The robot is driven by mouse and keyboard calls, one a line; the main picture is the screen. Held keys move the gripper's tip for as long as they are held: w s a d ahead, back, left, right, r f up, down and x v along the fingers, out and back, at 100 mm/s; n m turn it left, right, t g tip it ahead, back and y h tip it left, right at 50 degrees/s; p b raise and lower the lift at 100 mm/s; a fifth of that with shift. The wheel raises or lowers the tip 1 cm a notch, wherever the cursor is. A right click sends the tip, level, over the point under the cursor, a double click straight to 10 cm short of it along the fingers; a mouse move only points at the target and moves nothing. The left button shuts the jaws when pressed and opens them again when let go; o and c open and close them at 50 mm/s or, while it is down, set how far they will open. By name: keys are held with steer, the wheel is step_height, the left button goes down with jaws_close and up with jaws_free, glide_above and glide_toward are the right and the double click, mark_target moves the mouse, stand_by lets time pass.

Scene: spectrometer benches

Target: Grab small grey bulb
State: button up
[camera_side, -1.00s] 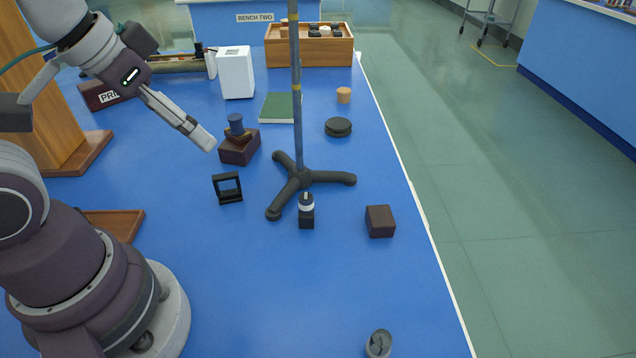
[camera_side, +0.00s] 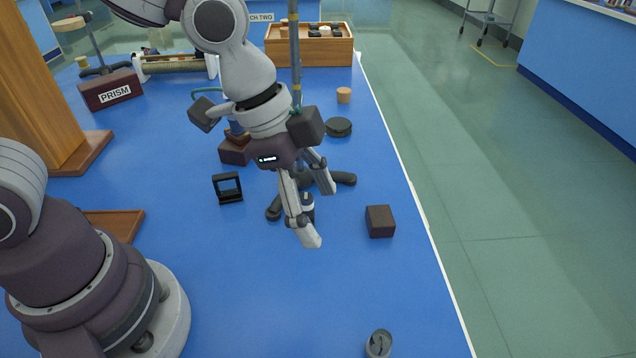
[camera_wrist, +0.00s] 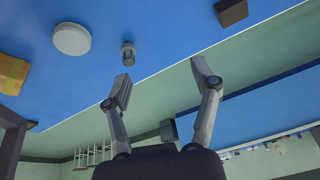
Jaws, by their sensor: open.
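A small grey rounded piece (camera_side: 378,344), which looks like the bulb, stands on the blue bench at the bottom edge of the side view. What seems to be the same piece shows in the wrist view (camera_wrist: 128,54), just beyond the left fingertip. My gripper (camera_side: 320,213) is open and empty, with its fingers spread and pointing down. It is up and to the left of the grey piece in the side view, clearly apart from it. Both fingers show in the wrist view (camera_wrist: 160,72), with nothing between them.
A dark brown block (camera_side: 380,221) sits right of my gripper. A black piece with a white band (camera_side: 308,204) and the tripod stand (camera_side: 340,178) are partly hidden behind my fingers. A black frame (camera_side: 228,188) stands left. Bare blue bench lies between gripper and grey piece.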

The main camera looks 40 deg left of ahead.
mark_target(377, 334)
steer(key=d+f+m, duration=0.1)
steer(key=d+f, duration=0.2)
steer(key=s+d+f+m+g, duration=0.1)
steer(key=d+f+m, duration=0.1)
steer(key=f, duration=0.1)
steer(key=s+d+f+m+g+h, duration=0.1)
steer(key=d+f, duration=0.2)
steer(key=shift+d+m, duration=0.3)
steer(key=shift+d, duration=0.05)
steer(key=x, duration=0.5)
steer(key=shift+w+d+f, duration=0.15)
steer(key=shift+d+f, duration=0.05)
steer(key=shift+f, duration=0.15)
steer(key=c, duration=1)
